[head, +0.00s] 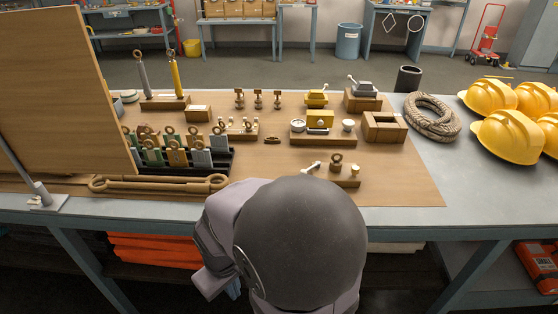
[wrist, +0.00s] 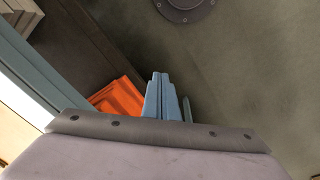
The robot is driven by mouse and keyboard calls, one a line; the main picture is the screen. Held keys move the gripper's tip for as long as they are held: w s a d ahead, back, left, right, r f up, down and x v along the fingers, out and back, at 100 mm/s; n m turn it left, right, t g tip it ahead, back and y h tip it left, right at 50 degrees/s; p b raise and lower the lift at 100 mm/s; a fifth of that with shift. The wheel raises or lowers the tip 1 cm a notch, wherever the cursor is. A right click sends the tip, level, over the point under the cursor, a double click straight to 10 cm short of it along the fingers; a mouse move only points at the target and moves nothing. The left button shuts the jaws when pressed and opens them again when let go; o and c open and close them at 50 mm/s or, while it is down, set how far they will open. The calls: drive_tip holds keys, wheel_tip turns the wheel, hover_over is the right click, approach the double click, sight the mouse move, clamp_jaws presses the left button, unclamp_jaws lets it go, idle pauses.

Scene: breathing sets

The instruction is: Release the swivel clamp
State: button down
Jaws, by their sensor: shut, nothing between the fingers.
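I cannot tell for certain which fixture is the swivel clamp. A small wooden block (head: 340,178) near the front of the table carries a pale lever (head: 311,167) and a ringed brown knob (head: 336,159). Behind it, a yellow lever device (head: 317,98) and a grey lever device (head: 363,88) sit on wooden bases. My gripper (wrist: 160,78) shows blue fingers shut and empty in the wrist view, pointing down past the table toward the floor. In the head view it is mostly hidden by my arm, below the table's front edge, apart from the fixtures.
A tall wooden panel (head: 62,85) stands at left. A rack of ringed tags (head: 180,155) and a long brown bar (head: 158,185) lie beside it. A rope coil (head: 432,117) and yellow helmets (head: 507,136) are at right. Orange cloth (wrist: 119,97) lies under the table.

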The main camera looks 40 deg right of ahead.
drive_tip(key=w+d+n+t+p, duration=0.1)
drive_tip(key=d+n+t+p, duration=0.1)
drive_tip(key=d+p, duration=0.45)
drive_tip(key=w+d+n+t+p, duration=0.2)
drive_tip(key=d+t+p, duration=0.1)
drive_tip(key=d, duration=0.6)
drive_tip(key=s+d+r+m+t+h+p, duration=0.2)
drive_tip(key=s+d+r+m+t+h, duration=0.55)
drive_tip(key=d+r+m, duration=0.3)
drive_tip(key=shift+y, duration=0.25)
drive_tip(key=b+x, duration=0.4)
drive_tip(key=x, duration=0.2)
drive_tip(key=shift+w+d+f+b, duration=0.2)
drive_tip(key=shift+w+d+b, duration=0.1)
drive_tip(key=shift+b, duration=0.95)
drive_tip(key=w+b, duration=0.1)
drive_tip(key=b, duration=0.2)
drive_tip(key=shift+w+d, duration=0.1)
drive_tip(key=shift+d, duration=0.2)
drive_tip(key=shift+w+d+b, duration=0.1)
drive_tip(key=shift+w+b, duration=0.15)
drive_tip(key=shift+b, duration=0.05)
drive_tip(key=x, duration=0.1)
drive_tip(key=p+x, duration=0.2)
drive_tip(key=x, duration=0.1)
drive_tip(key=shift+w+d+r, duration=0.1)
drive_tip(key=shift+w+r, duration=0.05)
drive_tip(key=shift+r, duration=0.1)
drive_tip(key=shift+x, duration=0.9)
